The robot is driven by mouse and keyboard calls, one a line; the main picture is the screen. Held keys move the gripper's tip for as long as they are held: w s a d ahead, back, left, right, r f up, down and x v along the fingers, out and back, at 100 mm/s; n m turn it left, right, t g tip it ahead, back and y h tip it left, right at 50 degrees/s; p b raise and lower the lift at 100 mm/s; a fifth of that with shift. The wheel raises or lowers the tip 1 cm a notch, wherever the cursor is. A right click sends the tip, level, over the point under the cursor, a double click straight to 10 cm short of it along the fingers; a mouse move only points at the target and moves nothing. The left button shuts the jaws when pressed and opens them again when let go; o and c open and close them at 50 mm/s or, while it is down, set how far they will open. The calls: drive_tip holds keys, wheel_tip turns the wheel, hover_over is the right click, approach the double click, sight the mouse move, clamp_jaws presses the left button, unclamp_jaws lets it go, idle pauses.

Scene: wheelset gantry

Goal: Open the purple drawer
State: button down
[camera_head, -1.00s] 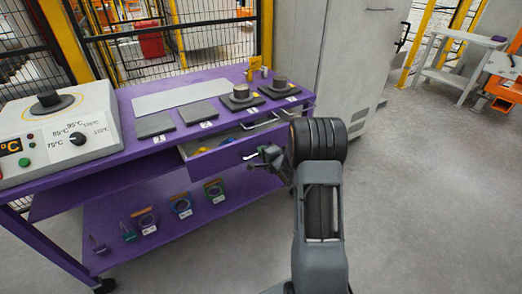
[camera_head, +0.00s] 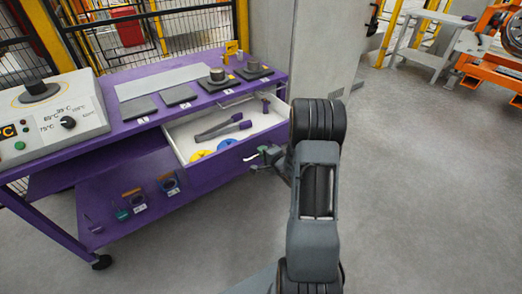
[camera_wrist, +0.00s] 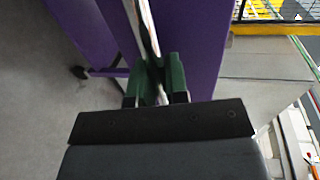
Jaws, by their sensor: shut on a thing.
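The purple drawer (camera_head: 232,161) of the purple workbench stands pulled well out in the head view. Its white inside shows a pair of dark tongs (camera_head: 222,128), a yellow item (camera_head: 200,154) and a blue item (camera_head: 227,143). My gripper (camera_head: 262,158) is at the drawer's front. In the wrist view, my gripper's green fingers (camera_wrist: 161,82) are shut on the metal drawer handle (camera_wrist: 147,30), with the purple front on both sides.
A heater box with a dial (camera_head: 50,112) stands on the bench's left top. Dark pads (camera_head: 180,95) and round parts (camera_head: 218,76) lie along the top. Tagged rings (camera_head: 169,183) sit on the lower shelf. Grey floor (camera_head: 420,190) to the right is clear.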

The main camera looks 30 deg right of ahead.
drive_tip(key=shift+s, duration=0.15)
drive_tip(key=c, duration=1.1)
unclamp_jaws()
drive_tip(key=shift+c, duration=0.2)
drive_tip(key=p+v, duration=0.2)
drive_tip(key=v, duration=1.1)
drive_tip(key=shift+s, duration=0.35)
drive_tip(key=shift+d+r, duration=0.1)
